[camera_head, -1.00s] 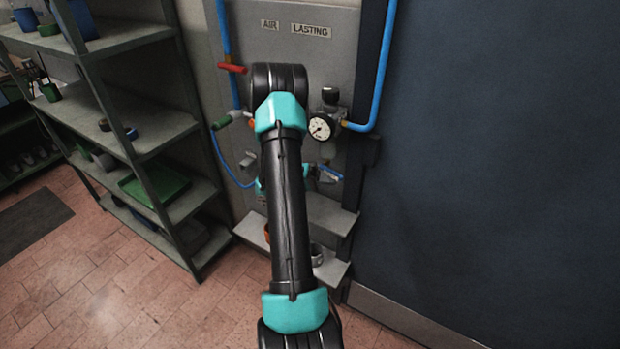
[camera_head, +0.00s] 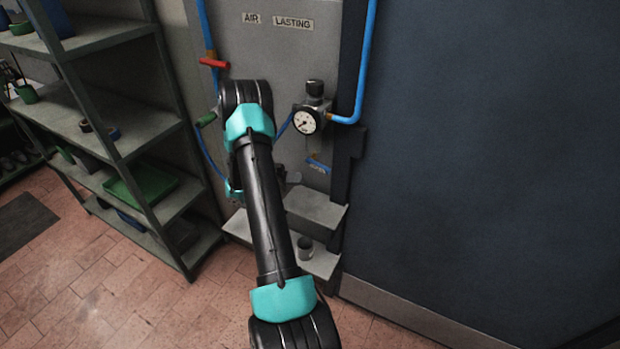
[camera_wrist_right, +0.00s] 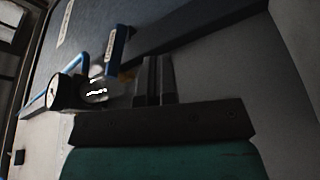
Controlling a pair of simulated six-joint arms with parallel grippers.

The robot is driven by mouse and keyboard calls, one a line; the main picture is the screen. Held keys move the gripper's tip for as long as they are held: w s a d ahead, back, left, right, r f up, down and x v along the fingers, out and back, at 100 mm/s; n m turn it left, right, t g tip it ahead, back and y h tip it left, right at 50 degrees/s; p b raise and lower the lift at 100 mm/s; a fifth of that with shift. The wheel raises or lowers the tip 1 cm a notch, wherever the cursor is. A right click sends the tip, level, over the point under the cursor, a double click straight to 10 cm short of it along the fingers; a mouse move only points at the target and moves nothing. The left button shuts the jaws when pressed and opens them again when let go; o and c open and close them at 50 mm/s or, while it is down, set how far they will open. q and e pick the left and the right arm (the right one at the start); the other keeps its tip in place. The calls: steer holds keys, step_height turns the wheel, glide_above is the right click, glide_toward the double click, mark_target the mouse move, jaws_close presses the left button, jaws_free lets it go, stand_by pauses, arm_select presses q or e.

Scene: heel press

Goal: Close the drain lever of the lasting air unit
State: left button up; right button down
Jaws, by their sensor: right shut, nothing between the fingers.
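The lasting air unit is a grey panel (camera_head: 280,50) with AIR and LASTING labels, a round gauge (camera_head: 306,122) and a black-capped regulator (camera_head: 314,90). A small blue lever (camera_head: 318,165) with a pale label sits below the gauge, tilted down to the right; I take it for the drain lever. The right wrist view shows a blue, white-labelled lever (camera_wrist_right: 118,48) beside a clear bowl (camera_wrist_right: 96,90). My right gripper (camera_wrist_right: 154,64) is shut and empty, its fingers close to the lever; contact cannot be told. My own arm mostly hides it in the head view. My left gripper is out of view.
A red handle (camera_head: 214,63) and a green handle (camera_head: 206,120) are on the pipework at left. Blue pipe (camera_head: 368,60) runs up the right side. Grey steps (camera_head: 316,208) stand below, holding a small cup (camera_head: 305,247). Shelving (camera_head: 110,140) is at left.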

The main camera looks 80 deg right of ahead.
steer(key=shift+w+d+f, duration=0.1)
steer(key=shift+w+f, duration=0.1)
steer(key=shift+w, duration=0.65)
steer(key=shift+w+f, duration=0.2)
steer(key=shift+w, duration=0.65)
steer(key=w+a+f+n+t+y, duration=0.1)
steer(key=w+a+f+n+t, duration=0.5)
steer(key=a+f, duration=0.45)
steer(key=w+a+f+n+t, duration=0.4)
steer(key=w+a+f+n, duration=0.3)
steer(key=a, duration=0.7)
steer(key=w+a+f+n+t, duration=0.1)
steer(key=w+a+n+t, duration=0.3)
steer(key=a, duration=0.9)
steer(key=w+a+f+n+t+y, duration=0.1)
steer(key=w+a+n+t, duration=0.3)
steer(key=a, duration=0.8)
steer(key=shift+w+a+n+t, duration=0.3)
steer(key=shift+w+a+t, duration=0.05)
steer(key=shift+w+t, duration=0.6)
